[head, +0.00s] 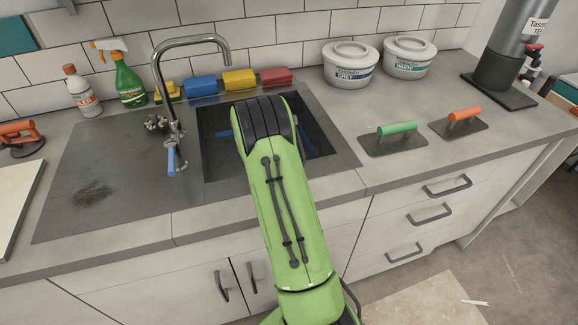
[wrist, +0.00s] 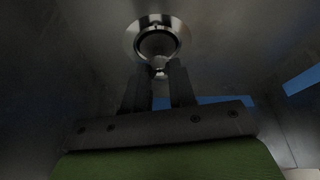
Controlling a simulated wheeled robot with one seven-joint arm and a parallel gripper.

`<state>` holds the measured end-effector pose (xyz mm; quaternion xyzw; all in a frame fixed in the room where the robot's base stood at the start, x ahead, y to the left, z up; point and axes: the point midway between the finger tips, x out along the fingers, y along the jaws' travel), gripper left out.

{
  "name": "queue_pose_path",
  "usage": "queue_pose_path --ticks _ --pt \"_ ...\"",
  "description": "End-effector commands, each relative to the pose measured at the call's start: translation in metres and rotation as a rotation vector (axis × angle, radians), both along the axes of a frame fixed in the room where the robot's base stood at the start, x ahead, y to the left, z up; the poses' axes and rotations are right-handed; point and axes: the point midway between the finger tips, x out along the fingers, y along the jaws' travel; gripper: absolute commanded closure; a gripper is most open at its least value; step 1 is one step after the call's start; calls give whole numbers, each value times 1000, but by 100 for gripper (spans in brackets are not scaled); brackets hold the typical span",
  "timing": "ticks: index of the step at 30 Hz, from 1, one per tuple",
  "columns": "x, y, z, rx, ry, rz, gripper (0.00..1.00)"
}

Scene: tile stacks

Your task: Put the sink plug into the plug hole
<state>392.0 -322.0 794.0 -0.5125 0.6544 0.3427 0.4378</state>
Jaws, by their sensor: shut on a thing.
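In the wrist view my gripper (wrist: 160,70) is shut on the small knob of the shiny metal sink plug (wrist: 159,73), with a finger on each side. The round metal rim of the plug hole (wrist: 134,40) shows just beyond the fingertips, with the plug in front of its middle. I cannot tell whether the plug is in the hole or just above it. In the head view my green arm reaches into the dark sink basin (head: 213,163) and hides the gripper, plug and hole.
A tap (head: 176,100) with a blue handle stands left of the basin. Blue, yellow and red sponges (head: 239,81) line its back edge. Blue patches (wrist: 300,80) show inside the basin. Its walls are close around the arm. Two trowels (head: 395,138) lie on the counter to the right.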

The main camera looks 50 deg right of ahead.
Motion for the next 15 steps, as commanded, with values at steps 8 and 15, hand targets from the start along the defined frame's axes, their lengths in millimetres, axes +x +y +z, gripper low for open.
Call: queue_pose_path --ticks 8,15 --pt "0 0 -2 0 0 0 100" --pt "0 0 -2 0 0 0 45"
